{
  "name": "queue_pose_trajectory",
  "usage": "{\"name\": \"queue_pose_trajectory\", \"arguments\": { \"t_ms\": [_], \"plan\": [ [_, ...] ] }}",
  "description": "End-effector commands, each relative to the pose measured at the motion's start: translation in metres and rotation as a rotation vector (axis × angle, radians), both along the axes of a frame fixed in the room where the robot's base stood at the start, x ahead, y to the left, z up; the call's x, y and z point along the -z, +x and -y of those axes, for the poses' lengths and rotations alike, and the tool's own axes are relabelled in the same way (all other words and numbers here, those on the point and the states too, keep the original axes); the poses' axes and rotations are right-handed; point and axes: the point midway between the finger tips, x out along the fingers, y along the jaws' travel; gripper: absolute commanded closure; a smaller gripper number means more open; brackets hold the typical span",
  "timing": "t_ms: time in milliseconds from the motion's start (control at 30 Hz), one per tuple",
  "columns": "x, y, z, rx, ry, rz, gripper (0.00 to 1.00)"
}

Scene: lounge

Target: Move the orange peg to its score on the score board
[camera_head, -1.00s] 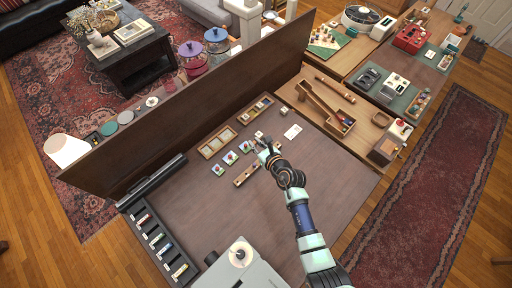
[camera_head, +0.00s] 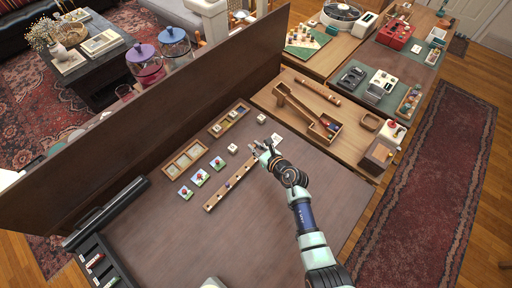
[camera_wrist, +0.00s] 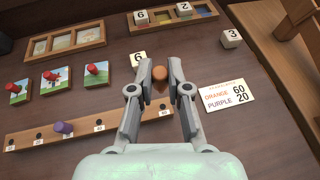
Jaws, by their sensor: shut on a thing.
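The orange peg (camera_wrist: 160,76) is between the fingertips of my gripper (camera_wrist: 160,82) in the wrist view, and the gripper is shut on it. The score board (camera_wrist: 35,140) is a wooden strip with a row of holes and number labels. Its right end is partly hidden by the gripper; the peg appears close to that end, but I cannot tell its height. A purple peg (camera_wrist: 63,127) stands in the board further left. In the head view, my gripper (camera_head: 260,150) is over the board's far end (camera_head: 212,205).
Picture cards with red pegs (camera_wrist: 97,73) lie left. Behind are a wooden frame tray (camera_wrist: 60,46), a tray of number blocks (camera_wrist: 205,12) and a loose die (camera_wrist: 230,38). A dark partition (camera_head: 150,130) borders the table. The near tabletop (camera_head: 215,245) is clear.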

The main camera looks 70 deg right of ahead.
Motion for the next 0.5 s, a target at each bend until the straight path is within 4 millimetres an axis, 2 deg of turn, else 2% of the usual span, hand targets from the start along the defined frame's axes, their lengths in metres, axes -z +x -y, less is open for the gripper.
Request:
{"name": "queue_pose_trajectory", "arguments": {
  "t_ms": [500],
  "plan": [
    [0.026,0.0,0.0,0.0,-0.001,0.0,0.95]
  ]
}}
